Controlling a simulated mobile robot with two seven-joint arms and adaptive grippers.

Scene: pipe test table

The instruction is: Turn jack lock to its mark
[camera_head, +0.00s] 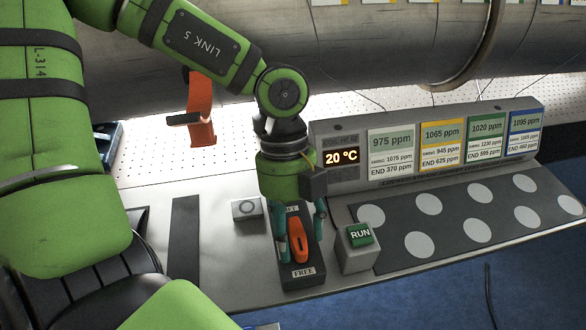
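The jack lock is a dark block with an orange lever (299,246) on top, standing near the table's front edge. The lever lies roughly along the block. The near end has a white FREE label (303,272); the far label is mostly hidden under my gripper. My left gripper (300,238) points down over the block, with one teal finger left of the lever and the other to its right. The fingers are apart, and a gap shows between the lever and at least the right finger. My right gripper is out of view.
A green RUN button (360,234) on a grey box stands close right of the lock. A small grey box (246,209) is to its left. Behind are a gauge panel (354,184) and an orange clamp-like tool (201,110). A dark mat with pale discs (420,244) lies right.

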